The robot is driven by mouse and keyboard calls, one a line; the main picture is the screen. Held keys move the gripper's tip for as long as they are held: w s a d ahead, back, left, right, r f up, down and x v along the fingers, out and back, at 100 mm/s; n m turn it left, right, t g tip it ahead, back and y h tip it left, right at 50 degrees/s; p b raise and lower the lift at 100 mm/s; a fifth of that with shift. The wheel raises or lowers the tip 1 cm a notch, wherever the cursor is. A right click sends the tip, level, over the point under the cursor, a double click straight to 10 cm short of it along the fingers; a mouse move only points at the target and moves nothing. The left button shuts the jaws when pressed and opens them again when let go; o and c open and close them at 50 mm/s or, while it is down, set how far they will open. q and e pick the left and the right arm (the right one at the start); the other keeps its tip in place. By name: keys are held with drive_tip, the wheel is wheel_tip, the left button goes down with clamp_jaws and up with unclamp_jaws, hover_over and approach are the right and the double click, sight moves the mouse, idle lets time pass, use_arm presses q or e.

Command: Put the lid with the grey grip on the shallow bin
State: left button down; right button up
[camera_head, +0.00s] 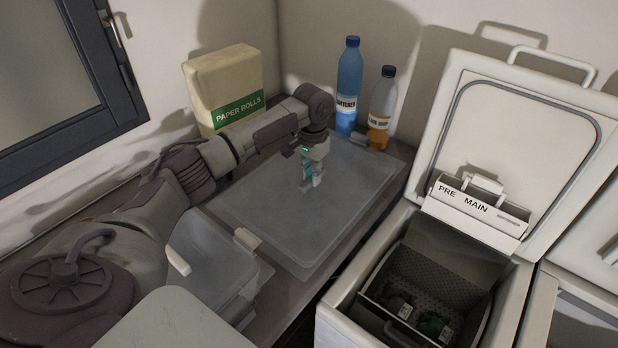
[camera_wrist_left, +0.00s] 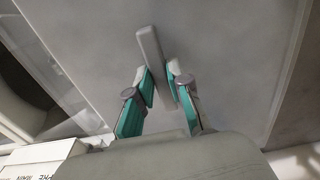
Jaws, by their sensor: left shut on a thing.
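A wide, flat, translucent grey lid (camera_head: 270,205) is in the middle of the head view, over the dark counter. My left gripper (camera_head: 313,180) reaches down to its middle and is shut on the small grey grip (camera_head: 308,187). In the left wrist view the grey grip (camera_wrist_left: 155,62) stands between the green-padded fingers of the gripper (camera_wrist_left: 160,88), with the lid (camera_wrist_left: 215,60) spread beneath. A clear bin (camera_head: 208,262) with pale handles stands to the front left of the lid. I cannot tell whether the lid rests on something or hangs just above it. My right gripper is not in view.
A paper rolls pack (camera_head: 225,85) stands behind my left arm. A blue bottle (camera_head: 349,85) and an orange-and-clear bottle (camera_head: 381,110) stand behind the lid. An open toploader (camera_head: 345,300) with a raised white lid (camera_head: 520,140) is on the right.

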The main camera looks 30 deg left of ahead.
sight(312, 187)
use_arm(q)
drive_tip(key=shift+f, duration=1.4)
drive_tip(key=shift+f, duration=0.1)
drive_tip(key=shift+d+f, duration=0.1)
drive_tip(key=shift+s+f, duration=0.3)
drive_tip(key=shift+f, duration=0.1)
drive_tip(key=c, duration=1.1)
unclamp_jaws()
drive_tip(key=shift+f, duration=0.15)
drive_tip(key=shift+w, duration=0.1)
